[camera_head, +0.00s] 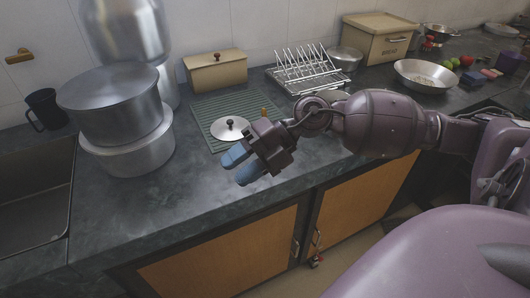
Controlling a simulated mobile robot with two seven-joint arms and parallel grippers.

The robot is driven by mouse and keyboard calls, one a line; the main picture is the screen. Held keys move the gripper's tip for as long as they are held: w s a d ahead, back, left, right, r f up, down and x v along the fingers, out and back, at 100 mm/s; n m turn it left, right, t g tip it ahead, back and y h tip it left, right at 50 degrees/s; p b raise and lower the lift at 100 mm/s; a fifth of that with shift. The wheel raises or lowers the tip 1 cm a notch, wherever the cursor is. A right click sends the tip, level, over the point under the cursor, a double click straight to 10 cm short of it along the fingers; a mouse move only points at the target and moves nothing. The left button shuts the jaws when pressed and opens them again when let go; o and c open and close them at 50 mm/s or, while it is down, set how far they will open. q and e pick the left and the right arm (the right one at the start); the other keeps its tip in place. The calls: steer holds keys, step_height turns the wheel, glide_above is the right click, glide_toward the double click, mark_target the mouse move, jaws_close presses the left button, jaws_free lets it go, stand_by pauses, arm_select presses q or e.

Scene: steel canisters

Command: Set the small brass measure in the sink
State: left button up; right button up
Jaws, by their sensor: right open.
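The sink (67,215) is a dark steel basin set in the counter at the left edge, partly cut off by the frame. A small brass-coloured thing (264,112), which looks like the measure, shows on the green ribbed mat (205,112) just behind my right gripper; its lower part is hidden. My right gripper (241,167) is open, with blue fingertips pointing left and down over the front of the counter. Nothing shows between its fingers. My left gripper is not in view.
Stacked steel pots (118,105) stand between the sink and the mat, with a dark mug (45,110) behind the sink. A lid (229,129) lies on the mat. A dish rack (310,70) and bowl (426,75) are farther right. The front counter is clear.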

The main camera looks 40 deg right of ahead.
steer(key=w+d+r+n+h+b, duration=0.1)
steer(key=w+d+r+h, duration=0.15)
steer(key=d+h, duration=0.25)
steer(key=w+d+r+t+h+b, duration=0.1)
steer(key=w+d+r+h, duration=0.15)
steer(key=d+h, duration=0.2)
steer(key=w+d+r+n+h+b, duration=0.1)
steer(key=w+d+r+h, duration=0.15)
steer(key=d+h, duration=0.3)
steer(key=shift+y, duration=0.5)
steer(key=b+x, duration=0.1)
steer(key=x, duration=0.4)
steer(key=b+x, duration=0.2)
steer(key=x, duration=0.3)
steer(key=shift+w+a+r, duration=0.1)
steer(key=shift+w, duration=0.15)
steer(key=shift+w+f, duration=0.15)
steer(key=shift+f, duration=0.05)
steer(key=shift+r, duration=0.1)
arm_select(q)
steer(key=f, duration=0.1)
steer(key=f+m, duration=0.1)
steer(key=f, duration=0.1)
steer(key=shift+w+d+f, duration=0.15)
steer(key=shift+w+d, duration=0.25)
arm_select(e)
steer(key=shift+r, duration=0.1)
steer(key=shift+c, duration=0.4)
